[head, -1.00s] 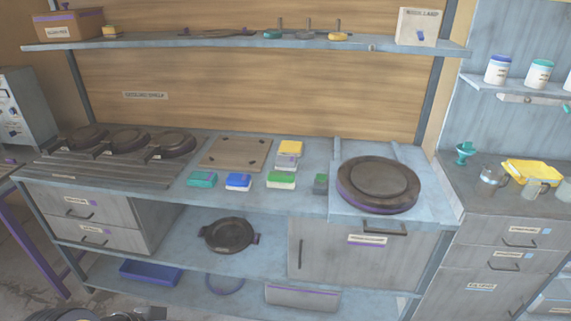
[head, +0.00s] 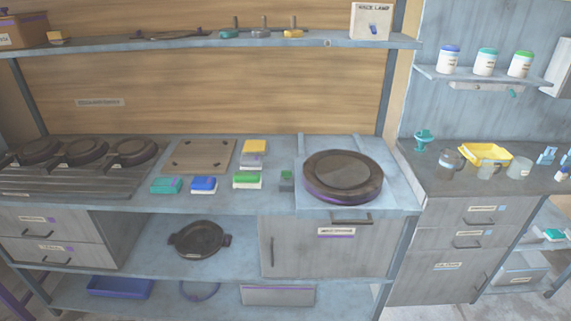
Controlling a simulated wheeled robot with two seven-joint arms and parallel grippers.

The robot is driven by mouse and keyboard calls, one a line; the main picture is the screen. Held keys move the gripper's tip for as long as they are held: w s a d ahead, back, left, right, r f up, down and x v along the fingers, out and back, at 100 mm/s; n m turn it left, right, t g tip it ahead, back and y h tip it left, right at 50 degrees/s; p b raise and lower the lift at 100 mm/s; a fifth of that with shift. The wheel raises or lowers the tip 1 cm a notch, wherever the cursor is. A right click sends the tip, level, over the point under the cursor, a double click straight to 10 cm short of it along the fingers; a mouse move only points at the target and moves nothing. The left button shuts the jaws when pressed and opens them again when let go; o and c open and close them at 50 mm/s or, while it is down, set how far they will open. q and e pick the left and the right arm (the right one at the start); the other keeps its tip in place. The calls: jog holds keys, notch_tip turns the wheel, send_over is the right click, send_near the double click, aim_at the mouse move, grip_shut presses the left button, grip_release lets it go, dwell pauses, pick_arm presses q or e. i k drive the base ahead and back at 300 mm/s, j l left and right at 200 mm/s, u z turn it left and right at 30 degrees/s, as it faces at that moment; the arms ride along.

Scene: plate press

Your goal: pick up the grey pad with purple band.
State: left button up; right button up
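The grey pad with a purple band (head: 252,160) lies on the blue-grey worktop, small in the head view. It is just in front of a yellow pad (head: 254,146) and behind a green-and-white pad (head: 247,180). I cannot tell whether it touches the yellow pad. Neither of my grippers is in view.
A teal pad (head: 166,185), a blue pad (head: 204,184) and a small dark green block (head: 286,181) lie nearby. A brown board (head: 200,155) lies to the left, a round press plate (head: 342,175) to the right. A shelf (head: 210,42) runs above the worktop.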

aim_at(247, 162)
jog(key=i+l, duration=0.35)
jog(key=i, duration=0.15)
jog(key=i+l+z, duration=0.15)
jog(key=i+l, duration=0.15)
jog(key=i, duration=0.15)
jog(key=i+l, duration=0.3)
jog(key=i, duration=0.2)
jog(key=z, duration=0.05)
